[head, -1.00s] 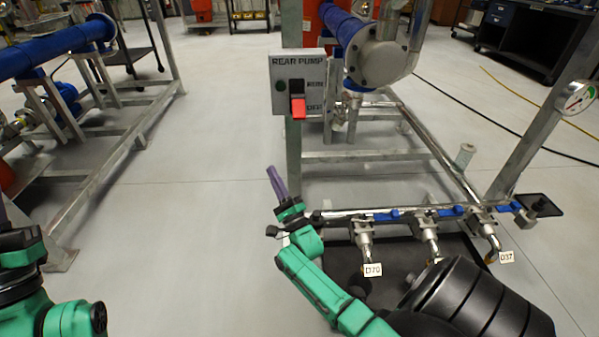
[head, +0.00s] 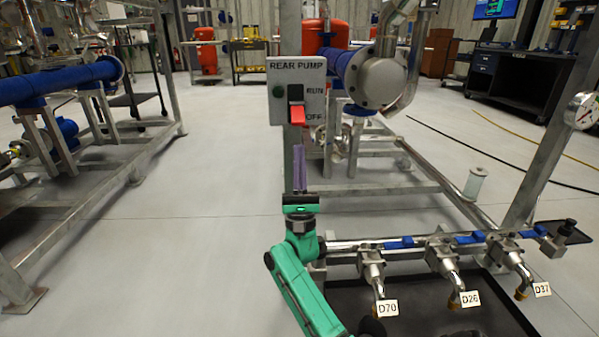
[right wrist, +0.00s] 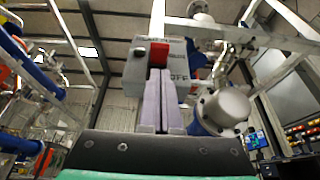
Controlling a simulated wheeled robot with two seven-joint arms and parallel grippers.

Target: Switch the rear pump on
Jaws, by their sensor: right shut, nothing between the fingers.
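The rear pump switch box (head: 311,74) is a grey plate marked REAR PUMP, fixed to an upright post. Its red rocker (head: 297,114) sticks out at the lower end, beside the OFF mark, and a dark green lamp (head: 278,91) is unlit to its left. My right gripper (head: 299,150) points up just below the rocker, its purple fingers shut and empty. In the right wrist view the fingers (right wrist: 157,75) rise in front of the switch box (right wrist: 136,70), with the red rocker (right wrist: 159,54) just past their tips; I cannot tell if they touch. My left gripper is not in view.
A pipe with blue-handled valves tagged D70 (head: 387,307), D26 (head: 470,299) and D37 (head: 541,289) runs right of my right arm, above a black tray (head: 424,312). A gauge (head: 581,111) sits at far right. Open floor (head: 190,240) lies to the left.

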